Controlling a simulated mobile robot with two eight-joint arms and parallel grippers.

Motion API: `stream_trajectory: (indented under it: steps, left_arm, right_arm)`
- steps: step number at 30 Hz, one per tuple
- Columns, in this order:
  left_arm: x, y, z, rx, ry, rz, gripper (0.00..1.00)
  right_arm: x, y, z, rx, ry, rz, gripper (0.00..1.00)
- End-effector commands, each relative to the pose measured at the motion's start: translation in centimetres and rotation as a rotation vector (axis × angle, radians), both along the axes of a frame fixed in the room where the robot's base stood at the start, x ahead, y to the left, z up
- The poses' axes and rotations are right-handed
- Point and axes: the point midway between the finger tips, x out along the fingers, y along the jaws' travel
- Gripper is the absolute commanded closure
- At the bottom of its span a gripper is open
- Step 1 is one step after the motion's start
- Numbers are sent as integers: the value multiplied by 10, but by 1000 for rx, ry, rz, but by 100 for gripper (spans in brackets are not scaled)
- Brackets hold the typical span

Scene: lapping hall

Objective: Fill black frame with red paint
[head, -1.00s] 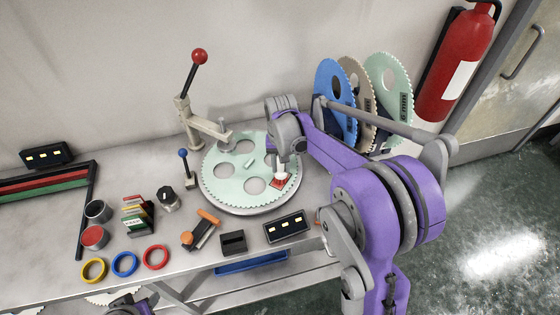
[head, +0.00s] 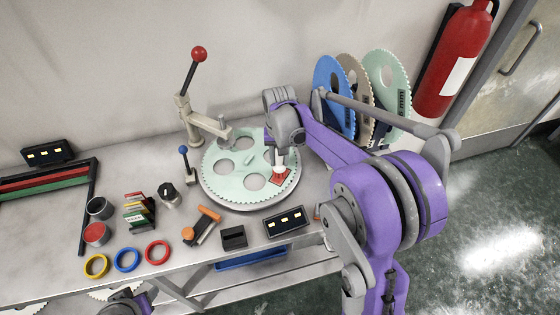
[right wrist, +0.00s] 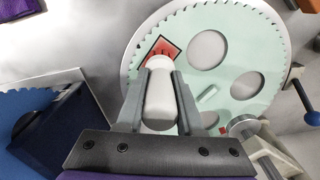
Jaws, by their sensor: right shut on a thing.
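My right gripper (head: 279,163) is shut on a white rounded tool (right wrist: 160,97), held over the pale green toothed disc (head: 222,187). A small red patch with a thin black frame (head: 283,178) lies on the disc's right part. In the right wrist view, the framed patch (right wrist: 153,48) is just beyond the tool's far end, which covers part of it. Red covers most of the visible inside, with some dark marks. I cannot tell whether the tool touches it. My left gripper (head: 122,302) is low at the bottom edge, partly cut off; its jaws are unclear.
A cup of red (head: 95,234) and a dark cup (head: 99,208) stand at the left, near yellow, blue and red rings (head: 157,252). A clamp with a red-knobbed lever (head: 190,110) stands behind the disc. Upright toothed discs (head: 333,82) stand behind my right arm.

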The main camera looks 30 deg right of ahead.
Motion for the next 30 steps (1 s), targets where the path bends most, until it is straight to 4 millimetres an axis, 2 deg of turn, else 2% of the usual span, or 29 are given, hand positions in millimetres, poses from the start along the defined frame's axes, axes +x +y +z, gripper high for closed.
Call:
stream_trajectory:
  steps: [3, 18, 30]
  left_arm:
    - [5, 0, 11, 0, -9, 0, 50]
    - [18, 0, 38, 0, -34, 0, 50]
    - [18, 0, 39, 0, -34, 0, 50]
  right_arm:
    - [4, 0, 15, -1, -3, 1, 100]
    - [13, -1, 58, -1, -3, 5, 100]
    - [13, -1, 60, 0, 0, 6, 100]
